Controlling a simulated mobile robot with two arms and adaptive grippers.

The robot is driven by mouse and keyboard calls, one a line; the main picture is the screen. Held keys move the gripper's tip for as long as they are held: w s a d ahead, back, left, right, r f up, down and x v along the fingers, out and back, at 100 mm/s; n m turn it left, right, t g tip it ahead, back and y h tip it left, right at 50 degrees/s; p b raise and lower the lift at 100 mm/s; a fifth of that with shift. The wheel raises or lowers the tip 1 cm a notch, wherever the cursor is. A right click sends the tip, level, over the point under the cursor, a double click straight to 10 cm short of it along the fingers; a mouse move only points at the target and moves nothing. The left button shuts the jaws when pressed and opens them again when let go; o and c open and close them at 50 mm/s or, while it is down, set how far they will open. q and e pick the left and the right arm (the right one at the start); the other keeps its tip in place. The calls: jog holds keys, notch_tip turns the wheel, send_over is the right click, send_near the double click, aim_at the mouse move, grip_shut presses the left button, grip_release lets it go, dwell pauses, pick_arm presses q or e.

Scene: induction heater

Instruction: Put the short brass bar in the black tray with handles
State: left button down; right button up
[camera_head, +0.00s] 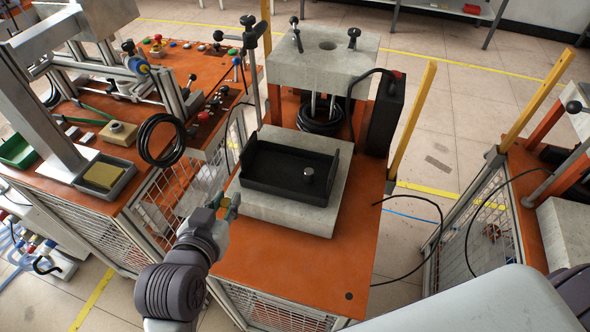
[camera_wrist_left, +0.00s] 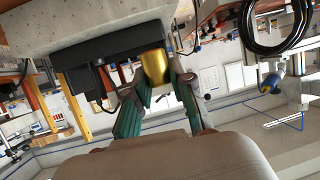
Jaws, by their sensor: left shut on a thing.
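The black tray with handles (camera_head: 262,182) lies on a grey slab. A small silvery cylinder (camera_head: 308,174) stands inside it, toward the right. My left gripper (camera_head: 228,204) is at the slab's left front edge, outside the tray and to its left. In the left wrist view, the short brass bar (camera_wrist_left: 155,68) sits between the green-padded fingertips of the left gripper (camera_wrist_left: 158,92), which is shut on it. A dark shape beside the bar there looks like the tray (camera_wrist_left: 95,60). In the head view the bar is mostly hidden by the gripper. My right gripper is not in view.
The grey slab (camera_head: 285,215) rests on an orange table (camera_head: 250,258). Behind the tray stand a grey block press (camera_head: 325,60) and a black box (camera_head: 384,115). A cluttered orange bench (camera_head: 190,65) with a grey tray (camera_head: 122,180) is at left.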

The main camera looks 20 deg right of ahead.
pick_arm(q)
jog(key=d+r+m+g+h, duration=0.3)
jog(key=d+r+m+h, duration=0.15)
jog(key=d, duration=0.55)
jog(key=p, duration=0.2)
send_over(272, 171)
jog(key=shift+y, duration=0.25)
jog(key=f, duration=0.3)
jog(key=s+f, duration=0.1)
jog(key=f, duration=0.1)
jog(key=shift+f, duration=0.15)
jog(key=shift+w+f, duration=0.4)
jog(key=shift+w, duration=0.05)
notch_tip(272, 171, down, 3)
jog(key=shift+f, duration=0.4)
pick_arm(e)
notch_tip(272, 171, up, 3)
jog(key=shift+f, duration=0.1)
pick_arm(q)
jog(key=shift+f, duration=0.2)
jog(key=c, duration=1.3)
grip_release()
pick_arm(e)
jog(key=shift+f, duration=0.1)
